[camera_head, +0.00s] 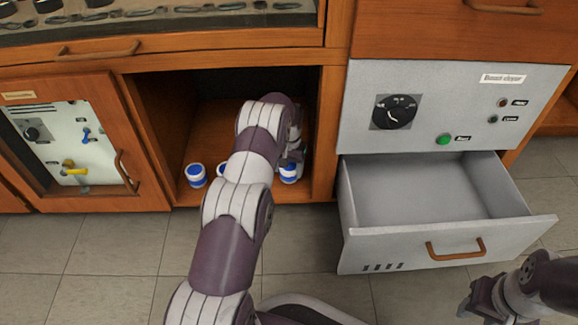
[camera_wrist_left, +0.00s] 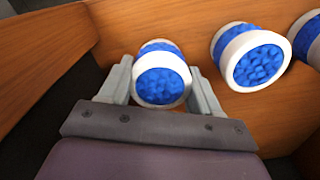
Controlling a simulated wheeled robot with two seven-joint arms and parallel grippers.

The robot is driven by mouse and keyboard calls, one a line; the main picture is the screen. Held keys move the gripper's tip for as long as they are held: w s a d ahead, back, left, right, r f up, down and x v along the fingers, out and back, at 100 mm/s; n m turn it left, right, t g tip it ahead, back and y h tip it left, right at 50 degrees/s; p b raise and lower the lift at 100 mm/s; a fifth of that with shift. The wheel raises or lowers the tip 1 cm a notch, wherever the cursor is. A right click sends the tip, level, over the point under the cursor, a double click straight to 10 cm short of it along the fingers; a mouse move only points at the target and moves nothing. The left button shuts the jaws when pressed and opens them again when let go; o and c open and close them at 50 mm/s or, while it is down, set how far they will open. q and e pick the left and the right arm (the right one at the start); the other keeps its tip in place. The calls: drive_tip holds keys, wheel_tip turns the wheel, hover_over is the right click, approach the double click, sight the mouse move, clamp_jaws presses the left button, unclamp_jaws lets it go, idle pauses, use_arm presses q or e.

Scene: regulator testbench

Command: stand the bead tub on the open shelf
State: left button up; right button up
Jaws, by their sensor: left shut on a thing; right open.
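The bead tub, white with a blue band, shows in the head view (camera_head: 289,173) inside the open shelf (camera_head: 205,130), near its right wall. In the left wrist view the tub (camera_wrist_left: 162,78) is between the two fingers. My left gripper (camera_head: 294,155) is shut on it, partly hidden by my own arm. The tub is at the shelf floor's front; I cannot tell whether its base touches the floor. My right gripper (camera_head: 472,302) is open and empty at the lower right, in front of the drawer.
Similar blue-and-white tubs, one (camera_head: 196,175) at the left and another (camera_head: 222,169) half hidden by my arm, stand on the shelf. An open, empty grey drawer (camera_head: 440,235) juts out at the right. A wooden cabinet door (camera_head: 90,90) is at the left.

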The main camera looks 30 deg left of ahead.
use_arm(q)
drive_tip(key=shift+f, duration=0.3)
drive_tip(key=o, duration=1.2)
drive_tip(key=shift+o, duration=0.2)
wheel_tip(320, 180, up, 8)
drive_tip(key=p, duration=0.6)
drive_tip(key=shift+f, duration=0.3)
